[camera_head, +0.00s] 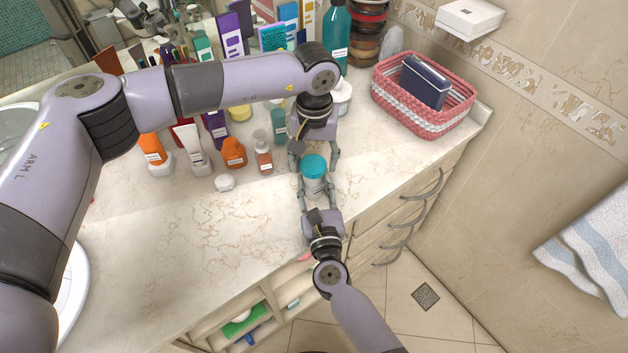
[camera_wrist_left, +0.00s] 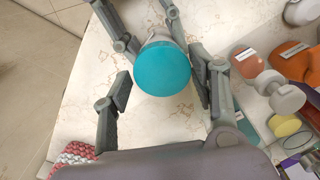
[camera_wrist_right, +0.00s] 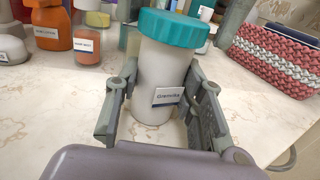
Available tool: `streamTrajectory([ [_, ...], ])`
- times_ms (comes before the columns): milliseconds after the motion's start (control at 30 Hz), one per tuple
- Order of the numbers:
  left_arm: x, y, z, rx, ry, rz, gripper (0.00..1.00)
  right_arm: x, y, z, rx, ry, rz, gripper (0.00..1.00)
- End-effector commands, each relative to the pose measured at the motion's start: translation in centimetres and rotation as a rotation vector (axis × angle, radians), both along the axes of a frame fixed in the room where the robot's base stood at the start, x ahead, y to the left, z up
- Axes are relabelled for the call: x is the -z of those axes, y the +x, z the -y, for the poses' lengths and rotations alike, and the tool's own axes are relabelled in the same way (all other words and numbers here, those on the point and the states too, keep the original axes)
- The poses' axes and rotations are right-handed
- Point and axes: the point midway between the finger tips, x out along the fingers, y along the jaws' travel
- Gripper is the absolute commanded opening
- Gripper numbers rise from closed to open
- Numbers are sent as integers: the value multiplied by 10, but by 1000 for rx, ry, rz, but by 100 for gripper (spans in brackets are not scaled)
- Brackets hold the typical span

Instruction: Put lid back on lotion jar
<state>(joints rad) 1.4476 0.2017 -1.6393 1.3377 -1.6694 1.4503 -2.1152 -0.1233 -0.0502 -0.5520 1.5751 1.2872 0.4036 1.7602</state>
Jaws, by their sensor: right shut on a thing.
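The white lotion jar (camera_head: 316,185) stands upright on the marble counter, with a label on its front in the right wrist view (camera_wrist_right: 160,85). A teal lid (camera_head: 313,165) sits on top of it; it also shows in the right wrist view (camera_wrist_right: 175,27) and from above in the left wrist view (camera_wrist_left: 162,68). My right gripper (camera_head: 315,189) is shut on the jar body from the near side. My left gripper (camera_head: 315,157) is above the lid, its fingers open on either side. A gap shows between its left finger and the lid; the other finger is close to the rim.
Orange, white and teal bottles (camera_head: 233,152) crowd the counter to the left and behind. A pink and white woven basket (camera_head: 425,122) stands at the back right. The counter's front left is clear.

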Motion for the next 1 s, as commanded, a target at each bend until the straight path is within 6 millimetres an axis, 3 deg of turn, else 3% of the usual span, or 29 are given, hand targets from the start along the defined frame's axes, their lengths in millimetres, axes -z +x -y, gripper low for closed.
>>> streamTrajectory([
  [200, 0, 0, 0, -1, 1, -2, 70, 0, 0, 1, 2, 1, -1, 0],
  [567, -4, 0, 0, -2, 1, -2, 70, 0, 1, 2, 4, 1, -1, 0],
  [667, -16, 0, 0, -2, 0, 0, 70, 0, 1, 2, 4, 1, -1, 0],
  [1000, -87, 0, 0, -2, 1, 0, 70, 0, 1, 2, 5, 1, -1, 0],
])
